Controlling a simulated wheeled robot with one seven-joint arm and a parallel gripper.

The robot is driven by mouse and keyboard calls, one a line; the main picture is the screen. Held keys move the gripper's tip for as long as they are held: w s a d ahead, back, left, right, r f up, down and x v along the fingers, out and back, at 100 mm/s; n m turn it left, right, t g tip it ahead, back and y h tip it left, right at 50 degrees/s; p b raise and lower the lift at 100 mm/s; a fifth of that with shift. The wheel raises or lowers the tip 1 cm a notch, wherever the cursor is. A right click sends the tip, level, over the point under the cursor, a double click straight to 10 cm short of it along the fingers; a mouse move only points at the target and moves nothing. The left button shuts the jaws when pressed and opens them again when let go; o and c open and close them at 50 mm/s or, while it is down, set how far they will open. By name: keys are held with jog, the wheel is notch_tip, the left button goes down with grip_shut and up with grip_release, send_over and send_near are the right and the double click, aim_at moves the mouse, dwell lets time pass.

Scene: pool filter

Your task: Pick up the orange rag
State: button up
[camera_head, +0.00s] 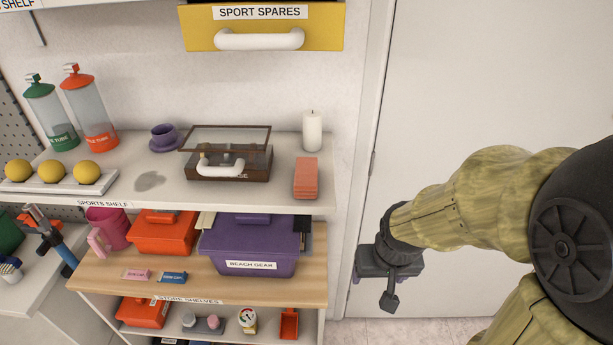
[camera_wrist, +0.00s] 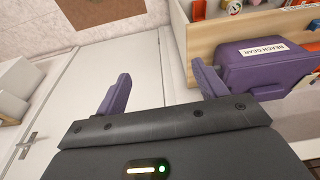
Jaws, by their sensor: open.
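The orange rag (camera_head: 306,178) looks like a folded, flat rectangle. It lies on the upper white shelf (camera_head: 255,203) near its right end, just in front of a white candle. My gripper (camera_head: 388,288) hangs in front of the white door, to the right of the shelves and lower than the rag. In the wrist view its two purple fingers (camera_wrist: 162,88) stand wide apart with nothing between them. The rag is not seen in the wrist view.
A glass-lidded box (camera_head: 228,172) stands left of the rag, and the candle (camera_head: 312,132) behind it. A yellow drawer (camera_head: 262,27) juts out above. A purple beach gear box (camera_head: 250,245) sits on the shelf below; it also shows in the wrist view (camera_wrist: 250,68).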

jog(key=w+a+r+t, duration=0.1)
jog(key=w+a+r, duration=0.3)
jog(key=a+r, duration=1.1)
jog(key=shift+r+t+p, duration=0.35)
jog(key=shift+r+t, duration=0.05)
jog(key=shift+r, duration=0.2)
jog(key=p, duration=0.4)
send_near(306, 173)
jog(key=x, duration=0.4)
jog(key=shift+s+f, duration=0.2)
jog(key=shift+f, duration=0.25)
jog(key=shift+w, duration=0.3)
jog(key=p+x, duration=0.1)
jog(key=x, duration=0.4)
jog(key=shift+w, duration=0.2)
